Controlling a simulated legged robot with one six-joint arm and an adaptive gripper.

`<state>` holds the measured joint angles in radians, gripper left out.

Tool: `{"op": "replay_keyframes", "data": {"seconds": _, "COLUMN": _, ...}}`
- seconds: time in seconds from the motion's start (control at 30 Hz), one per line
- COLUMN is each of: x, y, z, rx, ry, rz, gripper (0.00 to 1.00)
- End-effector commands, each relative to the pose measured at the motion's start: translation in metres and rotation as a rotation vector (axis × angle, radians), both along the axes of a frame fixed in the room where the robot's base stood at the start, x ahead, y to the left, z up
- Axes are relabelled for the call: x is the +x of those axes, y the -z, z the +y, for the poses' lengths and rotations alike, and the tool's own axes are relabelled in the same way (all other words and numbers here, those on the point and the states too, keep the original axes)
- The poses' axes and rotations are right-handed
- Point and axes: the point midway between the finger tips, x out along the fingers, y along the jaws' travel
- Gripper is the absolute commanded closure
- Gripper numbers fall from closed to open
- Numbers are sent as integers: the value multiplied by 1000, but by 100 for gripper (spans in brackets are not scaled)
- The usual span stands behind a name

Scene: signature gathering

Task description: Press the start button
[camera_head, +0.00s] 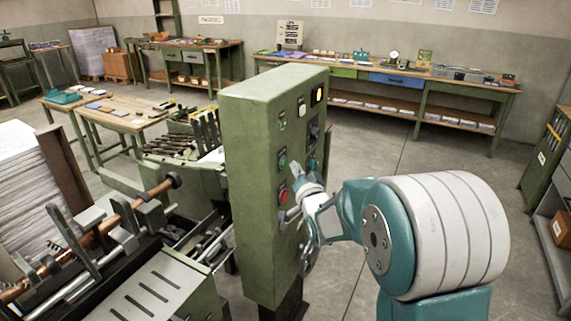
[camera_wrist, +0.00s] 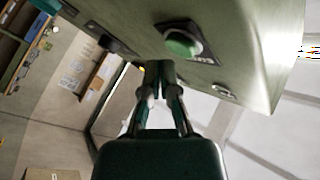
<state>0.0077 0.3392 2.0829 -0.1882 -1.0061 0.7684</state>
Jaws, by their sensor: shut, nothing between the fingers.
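The green control cabinet (camera_head: 258,110) stands upright in the middle of the head view, with several buttons and switches on its panel. A round green button (camera_head: 282,161) sits above a red button (camera_head: 283,196); I cannot read their labels. In the wrist view a green button (camera_wrist: 182,43) stands out from the panel in a dark housing. My gripper (camera_head: 296,168) is at the panel, just right of the green button in the head view. In the wrist view my gripper (camera_wrist: 159,68) is shut and empty, its tips close below the green button. I cannot tell whether they touch the panel.
A machine with metal rods (camera_head: 110,215) stands left of the cabinet. A stack of paper (camera_head: 28,178) is at the far left. Workbenches (camera_head: 385,80) line the back wall. A shelf (camera_head: 548,150) stands at the right. The floor (camera_head: 400,150) behind my arm is clear.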

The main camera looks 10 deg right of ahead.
Motion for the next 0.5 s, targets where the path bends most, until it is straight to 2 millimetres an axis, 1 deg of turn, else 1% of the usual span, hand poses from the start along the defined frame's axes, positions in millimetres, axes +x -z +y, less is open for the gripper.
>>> {"op": "replay_keyframes", "data": {"seconds": 0.3, "x": 4, "y": -1, "z": 6, "rx": 1, "ry": -1, "rz": 1, "gripper": 100}}
{"op": "replay_keyframes", "data": {"seconds": 0.5, "x": 4, "y": -1, "z": 6, "rx": 0, "ry": 0, "rz": 0, "gripper": 100}}
